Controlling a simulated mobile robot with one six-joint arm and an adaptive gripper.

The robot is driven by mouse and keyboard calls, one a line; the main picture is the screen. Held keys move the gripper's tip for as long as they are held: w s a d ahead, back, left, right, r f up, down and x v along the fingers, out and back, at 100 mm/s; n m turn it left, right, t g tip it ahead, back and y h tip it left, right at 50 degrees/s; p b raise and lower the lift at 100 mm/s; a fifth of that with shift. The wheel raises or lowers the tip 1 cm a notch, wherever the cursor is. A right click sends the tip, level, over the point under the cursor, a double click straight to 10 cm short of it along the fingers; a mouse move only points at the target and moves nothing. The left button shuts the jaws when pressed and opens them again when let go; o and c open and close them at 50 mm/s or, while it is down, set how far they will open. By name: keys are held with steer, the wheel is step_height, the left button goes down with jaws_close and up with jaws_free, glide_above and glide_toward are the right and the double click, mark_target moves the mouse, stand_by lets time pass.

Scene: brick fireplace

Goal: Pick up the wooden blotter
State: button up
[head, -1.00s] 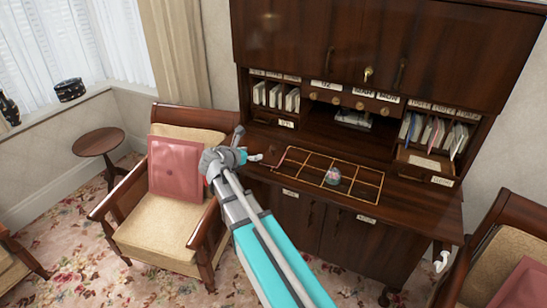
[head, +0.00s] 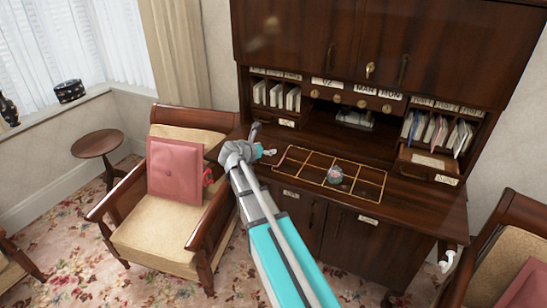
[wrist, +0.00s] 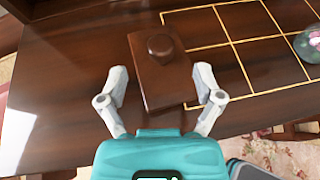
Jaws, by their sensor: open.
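The wooden blotter (wrist: 162,88) is a dark brown block with a round knob on top. In the wrist view it lies on the desk top, left of the gold-lined grid. My gripper (wrist: 161,74) is open, with one finger on each side of the blotter's near part. I cannot tell whether the fingers touch it. In the head view my gripper (head: 268,153) is over the left part of the desk (head: 432,197), and the blotter is hard to make out there.
A decorated round object (head: 335,174) sits on the grid, which is otherwise bare. Letter compartments (head: 440,128) line the back. An armchair with a red cushion (head: 175,170) stands left of the desk; another chair (head: 500,255) is at the right.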

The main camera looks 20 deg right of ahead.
mark_target(273, 147)
steer(key=shift+b+x, duration=0.95)
steer(key=shift+x, duration=1.65)
steer(key=shift+d+r, duration=0.1)
jaws_close()
